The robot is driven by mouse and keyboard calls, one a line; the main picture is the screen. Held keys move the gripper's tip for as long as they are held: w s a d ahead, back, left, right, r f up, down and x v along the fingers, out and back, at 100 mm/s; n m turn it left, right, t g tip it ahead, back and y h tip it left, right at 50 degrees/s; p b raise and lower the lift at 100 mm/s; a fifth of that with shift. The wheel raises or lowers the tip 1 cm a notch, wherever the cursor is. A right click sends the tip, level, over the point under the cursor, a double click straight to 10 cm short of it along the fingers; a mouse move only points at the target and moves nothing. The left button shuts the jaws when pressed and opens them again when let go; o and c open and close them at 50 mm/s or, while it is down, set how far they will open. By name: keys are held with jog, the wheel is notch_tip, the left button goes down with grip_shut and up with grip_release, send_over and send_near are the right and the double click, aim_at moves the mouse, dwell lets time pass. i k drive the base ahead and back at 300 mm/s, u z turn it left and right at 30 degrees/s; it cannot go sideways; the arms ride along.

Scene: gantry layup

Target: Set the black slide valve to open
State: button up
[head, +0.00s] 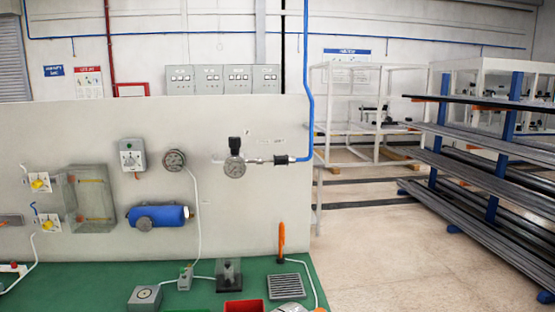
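A small black fitting (282,160), which looks like the black slide valve, sits on the short metal line on the upright grey panel. It lies between the round gauge on its left and the blue hose on its right. It is too small to tell whether its slide is open or shut. My gripper is not in view, and nothing covers the fitting.
A regulator with a black knob (235,144) and a gauge (235,167) are left of the fitting. The blue hose (309,80) rises beside the panel (225,215). The green bench top (100,285) holds a red bin (243,306). A bar rack (480,165) stands right.

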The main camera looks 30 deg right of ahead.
aim_at(279, 161)
jog(key=i, duration=0.85)
jog(key=u, duration=0.1)
